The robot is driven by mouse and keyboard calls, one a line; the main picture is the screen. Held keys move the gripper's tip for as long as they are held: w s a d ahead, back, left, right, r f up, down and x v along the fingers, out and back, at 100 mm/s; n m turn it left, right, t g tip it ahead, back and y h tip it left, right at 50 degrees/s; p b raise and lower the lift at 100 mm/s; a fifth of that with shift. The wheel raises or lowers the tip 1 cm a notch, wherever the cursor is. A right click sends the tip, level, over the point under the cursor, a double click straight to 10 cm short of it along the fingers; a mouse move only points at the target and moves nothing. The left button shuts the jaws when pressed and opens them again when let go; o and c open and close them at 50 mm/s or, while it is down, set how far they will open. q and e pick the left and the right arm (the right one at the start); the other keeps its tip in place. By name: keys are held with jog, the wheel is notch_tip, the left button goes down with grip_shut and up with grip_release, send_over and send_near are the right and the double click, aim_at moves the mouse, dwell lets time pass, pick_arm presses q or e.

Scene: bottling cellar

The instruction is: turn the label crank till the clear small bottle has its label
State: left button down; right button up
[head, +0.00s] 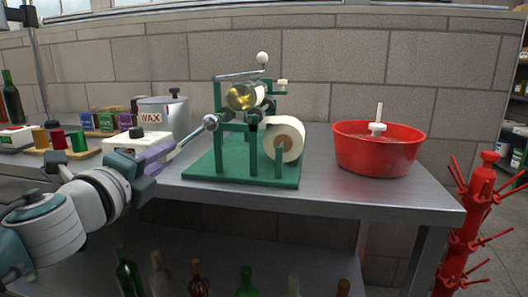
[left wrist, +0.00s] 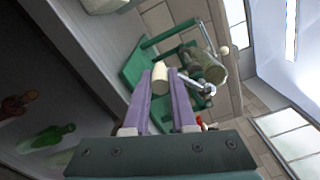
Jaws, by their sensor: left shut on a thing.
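The green label machine (head: 240,165) stands on the steel table. The clear small bottle (head: 243,96) lies on its side in the top of the machine and looks yellowish. I cannot tell whether it bears a label. The bottle's end also shows in the left wrist view (left wrist: 214,72). My left gripper (head: 208,122) reaches the machine's left front side. Its purple fingers are shut on the cream crank handle (left wrist: 160,82), seen between the fingertips in the left wrist view. The fingers mostly hide the handle in the head view. My right gripper is out of view.
The white label roll (head: 284,138) sits at the machine's front right. A red tub (head: 378,148) stands further right, with clear tabletop between. A wax pot (head: 165,115) stands behind my left arm. A red bottle tree (head: 470,225) is at the far right. Several bottles stand below the table.

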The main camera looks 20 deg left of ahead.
pick_arm(q)
jog(key=shift+s+a+r+m+p, duration=0.1)
jog(key=shift+a+r+m+p, duration=0.25)
jog(key=shift+r+m+p, duration=0.25)
jog(key=shift+s+a+r+m+p, duration=0.1)
jog(key=shift+a+r+m+p, duration=0.2)
jog(key=shift+r+m, duration=0.35)
jog(key=shift+m, duration=0.25)
jog(key=c, duration=0.7)
grip_release()
jog(key=shift+f, duration=0.1)
jog(key=shift+c, duration=0.2)
jog(key=v, duration=1)
